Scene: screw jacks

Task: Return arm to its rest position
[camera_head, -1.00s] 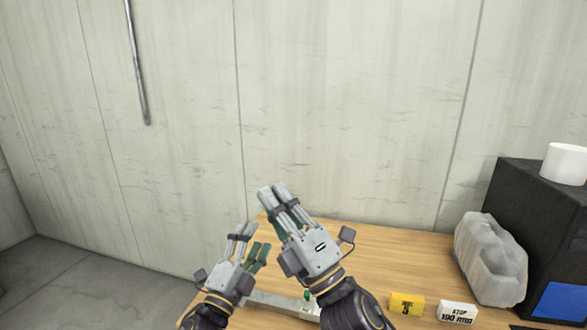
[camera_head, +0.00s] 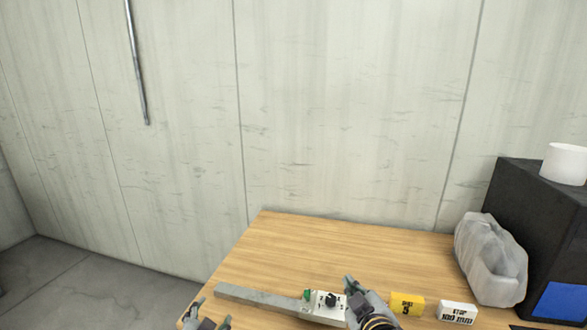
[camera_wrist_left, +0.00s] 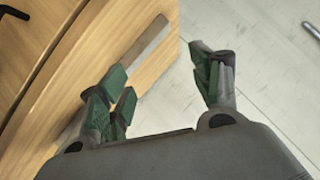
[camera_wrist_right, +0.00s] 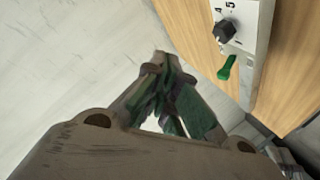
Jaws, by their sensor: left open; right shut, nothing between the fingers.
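My left gripper (camera_head: 208,316) is at the bottom edge of the head view, by the table's left corner and mostly out of frame. In the left wrist view its fingers (camera_wrist_left: 160,80) are spread wide with nothing between them. My right gripper (camera_head: 352,285) is low in the head view, just right of the dial panel (camera_head: 332,305), and partly covers that end of the device. In the right wrist view its green-padded fingers (camera_wrist_right: 165,75) are together and empty. Whether it touches the device cannot be told.
The wooden table (camera_head: 330,245) holds a long grey bar (camera_head: 260,298), a black knob (camera_wrist_right: 225,31), a green lever (camera_wrist_right: 228,68), a yellow block (camera_head: 407,304) and a white block (camera_head: 457,313). A translucent bag (camera_head: 490,260) and black box (camera_head: 540,220) stand right. The table's back is clear.

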